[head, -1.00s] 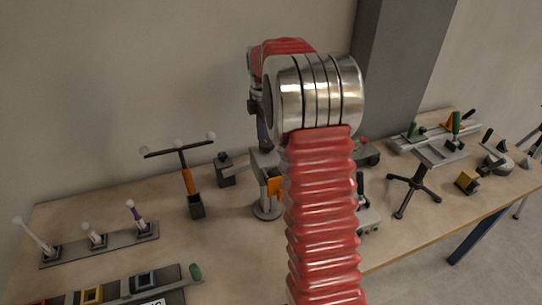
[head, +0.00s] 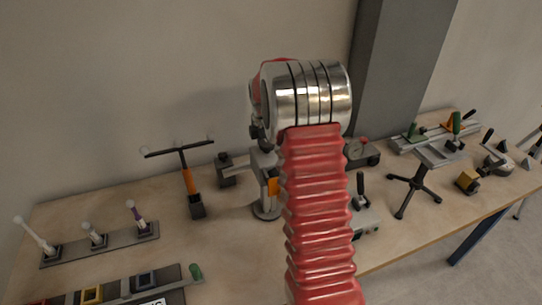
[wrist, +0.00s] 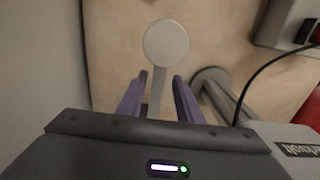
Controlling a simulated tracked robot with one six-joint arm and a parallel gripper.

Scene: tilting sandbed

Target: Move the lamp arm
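In the wrist view, a pale round disc (wrist: 166,43) sits on a narrow pale arm (wrist: 157,92), seemingly the lamp arm. The arm runs down between the two purple fingers of my gripper (wrist: 160,80). The fingers are apart, with a gap on the right of the arm; the left one is very close to it, and I cannot tell whether they touch. A grey round base with a post (wrist: 210,76) stands right of the fingers. In the head view, a stand with a round base (head: 266,211) is partly hidden behind my red-sleeved arm, which also mostly hides the gripper.
A strip with several pegs (head: 100,244) lies farther left. A gauge box (head: 361,151) is close right of my arm. A wall rises behind.

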